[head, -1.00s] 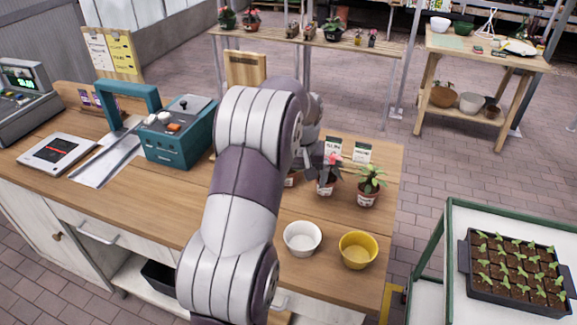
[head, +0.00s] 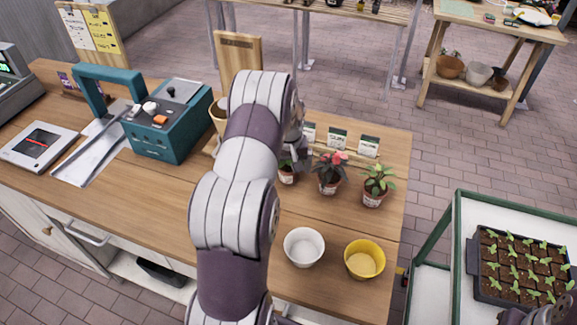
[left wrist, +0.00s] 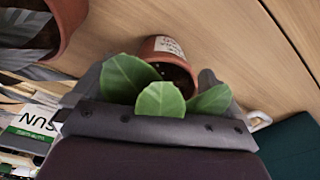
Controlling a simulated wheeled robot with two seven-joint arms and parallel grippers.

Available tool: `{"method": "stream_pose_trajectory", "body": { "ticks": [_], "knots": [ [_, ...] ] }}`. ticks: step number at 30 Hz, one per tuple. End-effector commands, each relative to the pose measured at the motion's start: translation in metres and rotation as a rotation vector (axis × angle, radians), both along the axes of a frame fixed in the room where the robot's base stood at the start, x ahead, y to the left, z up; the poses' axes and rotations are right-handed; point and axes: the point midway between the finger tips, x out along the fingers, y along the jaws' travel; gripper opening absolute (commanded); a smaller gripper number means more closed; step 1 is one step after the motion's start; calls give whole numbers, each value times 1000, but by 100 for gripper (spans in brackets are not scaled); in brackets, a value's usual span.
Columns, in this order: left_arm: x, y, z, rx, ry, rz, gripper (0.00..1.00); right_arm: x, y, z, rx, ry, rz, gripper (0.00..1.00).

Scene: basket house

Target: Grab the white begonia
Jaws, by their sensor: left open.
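Three potted plants stand in a row on the wooden counter. The leftmost plant (head: 288,172) shows green leaves and is partly hidden by my left arm. The middle plant (head: 330,173) has red-pink flowers, and the right plant (head: 377,184) has green leaves with a little pink. No white bloom shows, so I cannot tell for sure which is the white begonia. My left gripper (head: 295,143) is open, just above the leftmost plant. In the left wrist view, green leaves (left wrist: 160,99) show at the open left gripper (left wrist: 160,88), with a terracotta pot (left wrist: 166,58) beyond them.
A white pot (head: 304,247) and a yellow pot (head: 364,260) stand at the counter's front. Small name cards (head: 338,139) stand behind the plants. A teal machine (head: 167,122) is to the left. A seedling tray (head: 521,268) is at the right.

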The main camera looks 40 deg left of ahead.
Motion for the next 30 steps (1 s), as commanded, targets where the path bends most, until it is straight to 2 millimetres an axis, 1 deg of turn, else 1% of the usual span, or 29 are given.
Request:
{"method": "stream_pose_trajectory", "body": {
  "ticks": [1,4,10,11,12,14,15,16,25,28,30],
  "knots": [
    [1,1,-5,-1,1,0,100,0,0,3,0,0,0,43],
    [2,1,-15,1,-2,0,100,0,0,4,0,0,0,43],
    [2,2,-16,1,-3,0,100,0,0,3,0,0,0,43],
    [2,2,-16,1,-3,0,90,0,0,3,0,0,0,43],
    [2,2,-16,1,-2,0,77,0,0,3,0,0,0,43],
    [2,1,-16,1,-2,0,58,0,0,3,0,0,0,43],
    [2,1,-16,1,-2,0,45,0,0,3,0,0,0,43],
    [2,1,-16,1,-3,0,40,0,0,3,0,0,0,43],
    [3,2,-14,2,-4,0,39,0,0,2,0,0,0,43],
    [3,2,-6,2,-4,0,39,0,0,-1,0,0,0,43],
    [3,2,3,2,-6,0,39,0,0,-4,0,0,0,43]
  ]
}}
